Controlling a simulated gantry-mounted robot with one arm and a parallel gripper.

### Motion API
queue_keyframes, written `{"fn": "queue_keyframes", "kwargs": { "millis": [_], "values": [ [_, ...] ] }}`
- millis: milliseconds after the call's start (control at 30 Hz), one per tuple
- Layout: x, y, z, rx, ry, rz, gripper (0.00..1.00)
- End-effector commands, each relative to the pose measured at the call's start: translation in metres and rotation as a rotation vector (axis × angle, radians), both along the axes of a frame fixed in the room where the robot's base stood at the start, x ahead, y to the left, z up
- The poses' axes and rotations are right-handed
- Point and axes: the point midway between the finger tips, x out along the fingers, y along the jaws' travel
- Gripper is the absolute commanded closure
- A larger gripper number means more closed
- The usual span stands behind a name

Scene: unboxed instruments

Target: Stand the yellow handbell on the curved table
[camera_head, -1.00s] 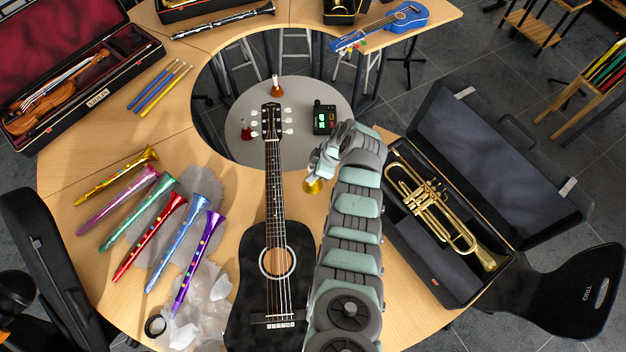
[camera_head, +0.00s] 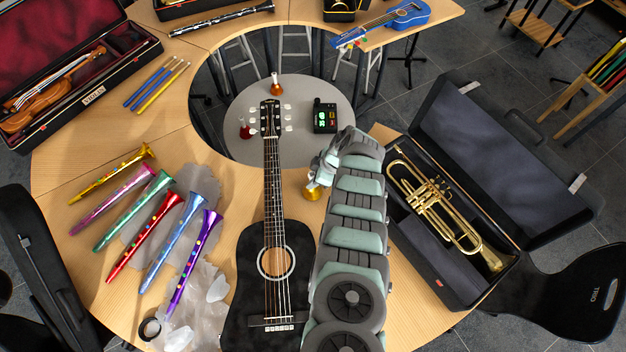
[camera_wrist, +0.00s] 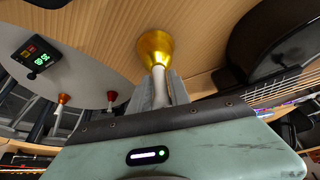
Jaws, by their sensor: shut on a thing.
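The yellow handbell (camera_head: 313,192) has a gold cup and a white handle. My gripper (camera_head: 316,178) is shut on its handle, just right of the black guitar's neck over the curved wooden table (camera_head: 222,172). In the wrist view, the handbell (camera_wrist: 153,50) points mouth-outward from between the jaws (camera_wrist: 162,90), with wood behind it. Whether its rim touches the table cannot be told. An orange handbell (camera_head: 277,88) and a red handbell (camera_head: 246,130) stand on the round grey table (camera_head: 312,90).
A black guitar (camera_head: 262,270) lies left of my arm. An open trumpet case (camera_head: 440,270) is on the right. Several coloured recorders (camera_head: 150,235) lie at left. A small black device (camera_head: 325,117) sits on the grey table.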

Motion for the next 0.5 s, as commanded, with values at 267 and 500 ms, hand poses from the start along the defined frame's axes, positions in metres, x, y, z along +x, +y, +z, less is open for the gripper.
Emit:
{"fn": "queue_keyframes", "kwargs": {
  "millis": [267,500],
  "values": [
    [-0.0007,0.0001,-0.0041,0.0,0.001,0.002,0.75],
    [-0.0006,0.0002,-0.0032,0.0,0.002,0.001,0.56]
  ]
}}
